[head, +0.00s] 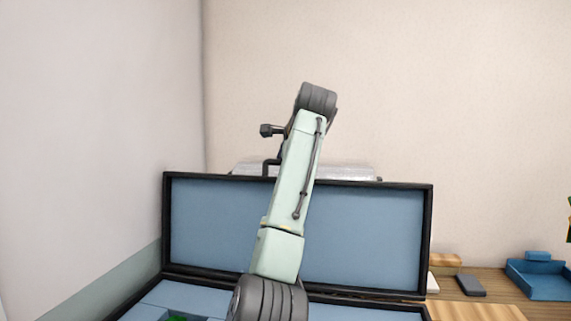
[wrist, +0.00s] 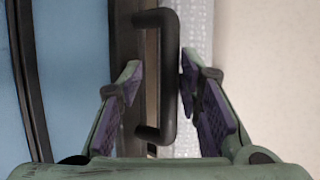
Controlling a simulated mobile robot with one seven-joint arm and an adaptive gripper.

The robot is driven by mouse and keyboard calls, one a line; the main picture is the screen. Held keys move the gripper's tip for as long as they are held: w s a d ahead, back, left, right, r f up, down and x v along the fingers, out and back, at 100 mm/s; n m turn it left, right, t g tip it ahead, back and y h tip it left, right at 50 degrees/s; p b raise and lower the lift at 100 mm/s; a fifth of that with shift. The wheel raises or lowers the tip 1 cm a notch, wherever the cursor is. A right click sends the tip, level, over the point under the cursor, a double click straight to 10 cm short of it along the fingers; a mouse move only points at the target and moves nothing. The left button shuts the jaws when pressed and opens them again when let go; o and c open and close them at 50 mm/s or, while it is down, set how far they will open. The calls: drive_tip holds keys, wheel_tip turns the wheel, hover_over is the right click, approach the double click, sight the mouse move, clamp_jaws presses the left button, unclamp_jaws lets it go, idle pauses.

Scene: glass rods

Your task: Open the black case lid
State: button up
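The black case lid (head: 375,235) stands upright, with its pale blue lining facing me in the head view. The case's lower part (head: 145,302) lies open below it, largely cut off by the frame. A black handle (wrist: 172,75) on the lid's edge shows in the wrist view, with the blue lining to its left. My gripper (wrist: 161,65) is open, with one finger on each side of the handle. Gaps show between the fingers and the handle's bar. In the head view my arm crosses in front of the lid and hides part of it; my fingers are not visible there.
A wooden table (head: 510,290) extends to the right, with a blue tray (head: 537,278) and a dark grey block (head: 471,285) on it. Something green (head: 178,318) lies in the case. A wall stands close on the left and another behind the lid.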

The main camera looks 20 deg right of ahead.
drive_tip(key=d+v, duration=0.1)
drive_tip(key=v, duration=1.1)
drive_tip(key=shift+a, duration=0.5)
